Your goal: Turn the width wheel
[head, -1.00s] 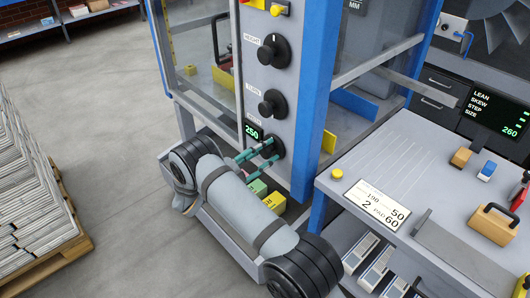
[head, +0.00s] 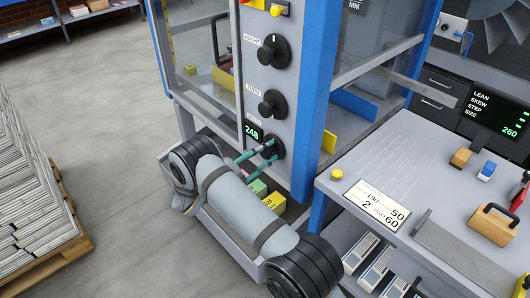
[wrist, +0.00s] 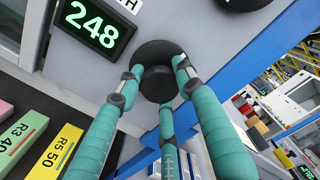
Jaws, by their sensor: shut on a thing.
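The width wheel (wrist: 157,55) is a round black knob, the lowest of three on the grey panel. In the head view the wheel (head: 271,147) is partly hidden by my fingers. My gripper (head: 256,158), with teal fingers, is shut on the wheel. In the wrist view my gripper's fingers (wrist: 155,82) sit around its hub. The green display (wrist: 95,26) beside the wheel reads 248; it also shows in the head view (head: 251,132). The wheel's label is mostly hidden.
The height wheel (head: 273,51) and the turn wheel (head: 272,103) are above. Coloured blocks (wrist: 40,140) lie below the panel, one marked R5 50. A grey table (head: 400,150) with a card (head: 376,205) reading 190, 50, 2 and 60 stands right. Newspaper stacks (head: 35,190) stand left.

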